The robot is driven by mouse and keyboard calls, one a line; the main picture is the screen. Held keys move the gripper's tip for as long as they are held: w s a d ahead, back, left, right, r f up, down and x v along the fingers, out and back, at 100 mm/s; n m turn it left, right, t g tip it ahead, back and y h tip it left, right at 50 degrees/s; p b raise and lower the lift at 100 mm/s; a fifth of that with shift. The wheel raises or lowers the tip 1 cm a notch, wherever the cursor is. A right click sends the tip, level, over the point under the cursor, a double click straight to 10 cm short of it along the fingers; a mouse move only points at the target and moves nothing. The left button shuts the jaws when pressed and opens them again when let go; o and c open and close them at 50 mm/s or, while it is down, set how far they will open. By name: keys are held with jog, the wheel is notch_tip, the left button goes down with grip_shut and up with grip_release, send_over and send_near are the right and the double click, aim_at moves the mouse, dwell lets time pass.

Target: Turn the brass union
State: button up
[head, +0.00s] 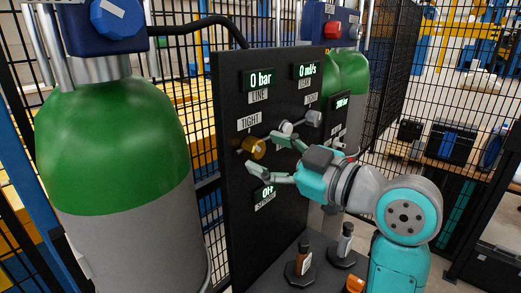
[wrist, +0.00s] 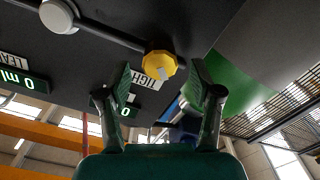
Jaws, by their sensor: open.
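The brass union (head: 256,148) is mounted on the dark upright panel, beside a label reading TIGHT. In the wrist view the brass union (wrist: 160,64) shows as a yellow faceted nut at the end of a dark pipe. My gripper (head: 262,154) is in front of the panel with its fingers spread. In the wrist view my gripper (wrist: 160,75) has one finger on each side of the union's line, with a gap to each side. I cannot tell how far the fingertips are from the union in depth.
The panel (head: 235,200) has displays reading 0 bar (head: 261,80) and 0 ml/s (head: 306,71). A round grey knob (head: 286,127) sits near the union. A large green-topped cylinder (head: 110,150) stands left. Two small bottles (head: 304,257) (head: 345,239) stand on the shelf below.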

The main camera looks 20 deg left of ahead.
jog(key=shift+x, duration=1.2)
jog(key=c, duration=1.1)
jog(key=shift+c, duration=0.2)
jog(key=m, duration=0.5)
jog(key=shift+m, duration=0.4)
jog(key=m, duration=0.4)
jog(key=shift+m, duration=0.4)
